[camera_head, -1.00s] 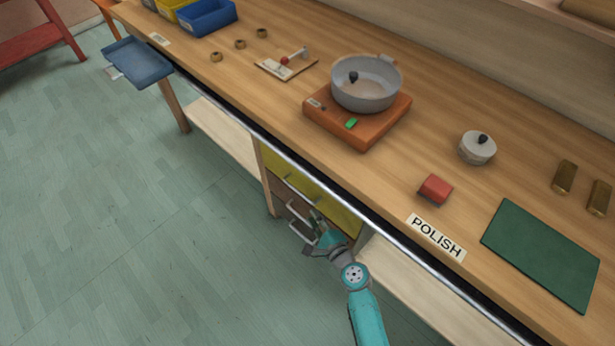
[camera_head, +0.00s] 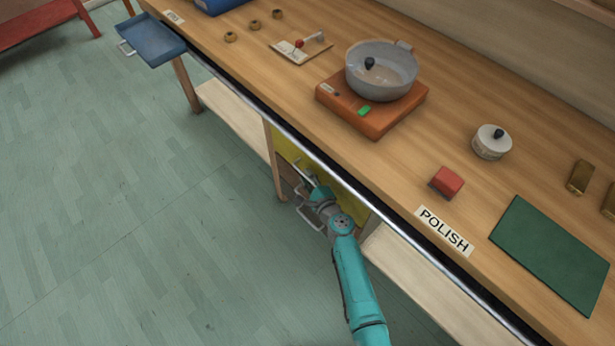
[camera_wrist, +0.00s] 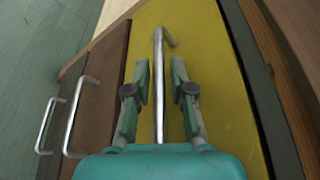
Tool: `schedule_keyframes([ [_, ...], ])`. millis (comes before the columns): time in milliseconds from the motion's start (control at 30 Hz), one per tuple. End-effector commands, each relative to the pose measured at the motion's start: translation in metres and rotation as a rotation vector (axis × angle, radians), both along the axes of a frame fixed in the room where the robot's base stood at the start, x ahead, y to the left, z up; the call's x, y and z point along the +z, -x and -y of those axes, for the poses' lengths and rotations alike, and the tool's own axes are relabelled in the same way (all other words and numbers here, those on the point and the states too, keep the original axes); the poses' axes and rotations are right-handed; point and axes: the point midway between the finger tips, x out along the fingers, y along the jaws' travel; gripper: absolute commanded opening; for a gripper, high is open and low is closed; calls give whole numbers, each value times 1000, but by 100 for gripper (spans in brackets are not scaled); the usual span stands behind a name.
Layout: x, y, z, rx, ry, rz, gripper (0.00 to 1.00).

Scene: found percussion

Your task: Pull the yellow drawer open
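The yellow drawer (camera_wrist: 205,60) is the top drawer under the workbench. Its front also shows in the head view (camera_head: 289,149), partly hidden by my arm. Its silver bar handle (camera_wrist: 159,85) runs between the two fingers of my gripper (camera_wrist: 160,92) in the wrist view. The fingers stand apart, one on each side of the bar, with a visible gap on both sides. My gripper also shows in the head view (camera_head: 313,186), in front of the drawers. The drawer looks closed.
Brown drawers (camera_wrist: 95,100) with silver handles lie below the yellow one. The bench edge overhangs the drawers. A blue tray (camera_head: 152,45) juts out at the left end. An orange block with a grey pot (camera_head: 382,72) stands on top. The floor in front is clear.

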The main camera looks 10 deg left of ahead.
Motion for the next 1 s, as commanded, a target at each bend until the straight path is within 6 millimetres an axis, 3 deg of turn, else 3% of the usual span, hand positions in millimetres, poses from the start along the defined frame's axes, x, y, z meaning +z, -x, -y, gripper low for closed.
schedule_keyframes([
  [333,-1,-2,-2,1,0,-1,23],
  [433,-1,-2,-2,1,0,-1,0],
  [1000,-1,-2,-2,1,0,-1,0],
])
